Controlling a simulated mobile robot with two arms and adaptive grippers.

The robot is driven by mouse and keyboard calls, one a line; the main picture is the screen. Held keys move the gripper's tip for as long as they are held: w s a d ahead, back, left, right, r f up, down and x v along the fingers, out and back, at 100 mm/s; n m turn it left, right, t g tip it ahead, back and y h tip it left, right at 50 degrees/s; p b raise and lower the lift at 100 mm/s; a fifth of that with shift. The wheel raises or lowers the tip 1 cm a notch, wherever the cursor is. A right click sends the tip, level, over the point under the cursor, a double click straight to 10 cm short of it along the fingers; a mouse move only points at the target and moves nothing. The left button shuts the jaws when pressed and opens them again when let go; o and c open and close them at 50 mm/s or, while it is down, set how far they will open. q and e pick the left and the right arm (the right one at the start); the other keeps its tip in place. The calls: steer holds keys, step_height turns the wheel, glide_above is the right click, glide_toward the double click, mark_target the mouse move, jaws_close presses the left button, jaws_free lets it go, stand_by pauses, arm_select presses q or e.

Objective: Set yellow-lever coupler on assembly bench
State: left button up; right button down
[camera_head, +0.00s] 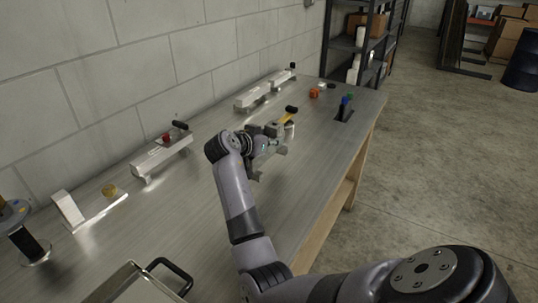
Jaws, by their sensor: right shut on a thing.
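The yellow-lever coupler (270,158) is a grey metal piece with a yellow lever (287,117) ending in a black grip. It is at the middle of the metal-topped assembly bench (225,215). My right gripper (262,146) is shut on the coupler, and my wrist hides part of it. I cannot tell whether the coupler touches the bench top or is just above it. My left gripper is out of view.
A coupler with a red part (160,157) and another coupler (262,90) stand along the block wall. An orange item (314,93) and a blue-topped item (345,103) are at the far end. A tray with a black handle (135,287) is near. Bare bench lies between.

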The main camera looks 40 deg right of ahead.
steer(key=shift+d+f, duration=0.1)
steer(key=shift+f, duration=2.95)
steer(key=c, duration=1.5)
jaws_free()
steer(key=shift+f, duration=0.3)
steer(key=o, duration=0.4)
steer(key=shift+r, duration=0.1)
steer(key=shift+o, duration=0.2)
